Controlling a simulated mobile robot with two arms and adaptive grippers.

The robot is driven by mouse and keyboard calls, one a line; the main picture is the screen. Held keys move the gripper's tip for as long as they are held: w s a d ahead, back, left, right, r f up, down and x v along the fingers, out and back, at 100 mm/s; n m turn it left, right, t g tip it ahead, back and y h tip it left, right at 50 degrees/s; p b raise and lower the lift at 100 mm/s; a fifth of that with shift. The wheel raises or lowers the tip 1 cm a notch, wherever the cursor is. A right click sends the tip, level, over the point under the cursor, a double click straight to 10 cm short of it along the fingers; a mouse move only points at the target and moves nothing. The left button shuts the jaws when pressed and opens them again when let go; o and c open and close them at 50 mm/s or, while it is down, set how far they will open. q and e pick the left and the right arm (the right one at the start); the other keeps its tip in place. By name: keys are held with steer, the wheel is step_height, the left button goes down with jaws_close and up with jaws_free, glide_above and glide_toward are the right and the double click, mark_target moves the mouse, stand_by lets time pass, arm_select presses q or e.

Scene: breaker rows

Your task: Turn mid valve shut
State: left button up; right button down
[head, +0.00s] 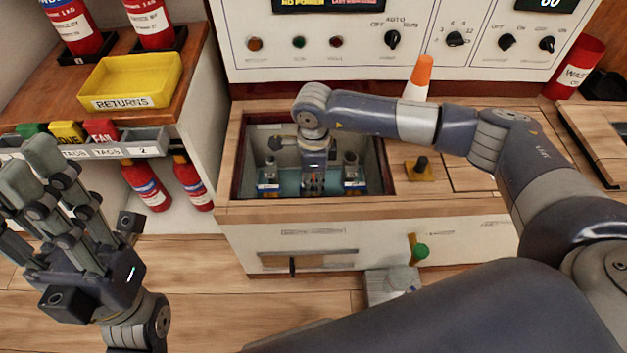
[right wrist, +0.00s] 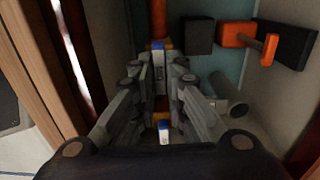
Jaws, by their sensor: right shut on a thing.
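My right gripper (head: 315,182) reaches down into an open recess (head: 240,190) in the wooden bench. In the right wrist view its fingers (right wrist: 160,108) are shut on the mid valve, whose orange part (right wrist: 161,102) shows between them. A blue-and-white tag (right wrist: 159,62) shows beyond the fingers. The gripper hides most of this valve in the head view. A left valve (head: 269,178) and a right valve (head: 354,176) with blue-and-white labels stand on either side. My left gripper (head: 28,180) is open and empty at the far left, away from the recess.
The recess walls are close around my right gripper. In the right wrist view an orange handle (right wrist: 270,50) sticks out near dark blocks. An orange-and-white cone (head: 418,78) and a black knob on a yellow plate (head: 421,168) stand on the bench. A yellow returns tray (head: 165,75) is at the left.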

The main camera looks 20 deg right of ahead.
mark_target(314, 186)
stand_by(0.4)
steer(key=c, duration=1.6)
jaws_free()
steer(key=shift+c, duration=0.2)
steer(key=shift+r, duration=0.25)
step_height(314, 186, up, 12)
steer(key=shift+f, duration=0.25)
steer(key=shift+f, duration=0.1)
